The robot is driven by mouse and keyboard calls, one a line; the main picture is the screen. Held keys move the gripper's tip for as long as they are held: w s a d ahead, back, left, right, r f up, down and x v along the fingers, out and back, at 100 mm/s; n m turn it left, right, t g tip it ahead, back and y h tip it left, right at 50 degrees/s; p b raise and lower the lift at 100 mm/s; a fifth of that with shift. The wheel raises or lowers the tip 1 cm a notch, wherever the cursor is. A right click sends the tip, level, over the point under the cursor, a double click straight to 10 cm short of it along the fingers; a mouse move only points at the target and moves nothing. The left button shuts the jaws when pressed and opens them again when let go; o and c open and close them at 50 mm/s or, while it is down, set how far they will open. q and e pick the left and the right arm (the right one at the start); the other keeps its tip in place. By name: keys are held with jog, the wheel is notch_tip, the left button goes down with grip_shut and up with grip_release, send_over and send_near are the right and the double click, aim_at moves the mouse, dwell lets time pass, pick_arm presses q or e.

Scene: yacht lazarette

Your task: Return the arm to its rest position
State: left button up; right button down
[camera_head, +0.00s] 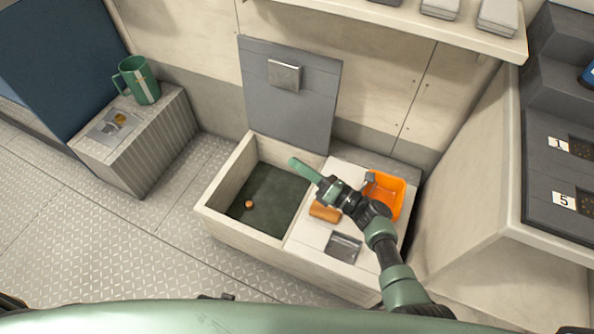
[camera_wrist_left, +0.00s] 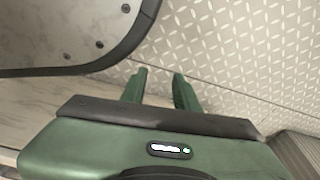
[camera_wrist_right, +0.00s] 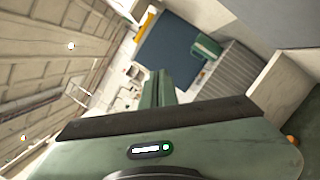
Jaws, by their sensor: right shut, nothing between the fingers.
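My right arm reaches in from the lower right in the head view, over the white top of the locker. My right gripper (camera_head: 292,162) is shut and empty, its green fingers pointing up-left over the edge of the open compartment. Its closed fingers also show in the right wrist view (camera_wrist_right: 158,88). My left gripper (camera_wrist_left: 160,82) shows only in the left wrist view. Its two green fingers stand apart with nothing between them, above the patterned floor.
The open compartment (camera_head: 227,186) holds a small orange-brown piece (camera_head: 249,204); its grey lid (camera_head: 290,105) stands up. A brown-orange cylinder (camera_head: 322,212), an orange bin (camera_head: 396,184) and a grey tray (camera_head: 343,246) sit near my right arm. A green mug (camera_head: 147,86) stands left on a ribbed box (camera_head: 160,140).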

pick_arm(q)
jog(key=shift+w+f, duration=0.25)
jog(key=shift+w, duration=0.15)
pick_arm(e)
jog(key=shift+s+a+f+n, duration=0.25)
jog(key=shift+s+f+n, duration=0.15)
jog(key=shift+s+f, duration=0.25)
